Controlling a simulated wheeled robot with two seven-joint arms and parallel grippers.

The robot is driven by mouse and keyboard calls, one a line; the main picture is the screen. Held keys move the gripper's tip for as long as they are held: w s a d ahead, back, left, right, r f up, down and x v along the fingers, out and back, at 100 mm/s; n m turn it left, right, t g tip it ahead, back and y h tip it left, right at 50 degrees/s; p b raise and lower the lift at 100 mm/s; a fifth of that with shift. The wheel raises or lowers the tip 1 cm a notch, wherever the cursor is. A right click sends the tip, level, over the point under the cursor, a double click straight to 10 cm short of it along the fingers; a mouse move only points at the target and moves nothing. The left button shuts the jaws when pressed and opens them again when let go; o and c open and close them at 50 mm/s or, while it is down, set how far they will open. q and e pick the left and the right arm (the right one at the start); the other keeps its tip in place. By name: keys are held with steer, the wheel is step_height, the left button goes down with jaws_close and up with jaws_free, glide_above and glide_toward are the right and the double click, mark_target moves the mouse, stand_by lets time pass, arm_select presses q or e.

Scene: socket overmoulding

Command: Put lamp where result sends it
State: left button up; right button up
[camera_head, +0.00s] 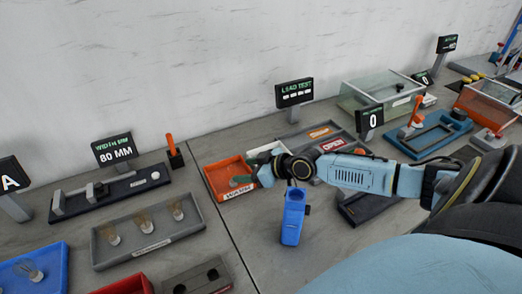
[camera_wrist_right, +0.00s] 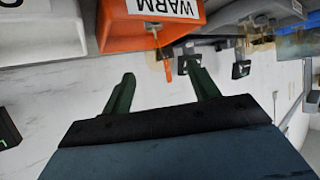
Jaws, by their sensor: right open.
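Another lamp (camera_head: 32,271) lies in the blue tray (camera_head: 58,252) at the left edge. My right gripper (camera_head: 252,170) is over the orange WARM tray (camera_head: 215,182). Its dark green fingers are apart with nothing visible between them in the wrist view (camera_wrist_right: 163,88), where the WARM tray (camera_wrist_right: 125,32) shows beyond them. I cannot tell whether a lamp lies in the WARM tray. My left gripper is out of view.
A LEAD TEST display (camera_head: 295,92) shows several white marks. A width display (camera_head: 114,150) reads 80 MM. An orange-handled tool (camera_head: 171,145) stands near the wall.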

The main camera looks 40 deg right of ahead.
steer(key=p+v, duration=0.1)
steer(key=v, duration=0.4)
steer(key=shift+s+d+r, duration=0.1)
steer(key=shift+s+r, duration=0.1)
steer(key=shift+s, duration=0.15)
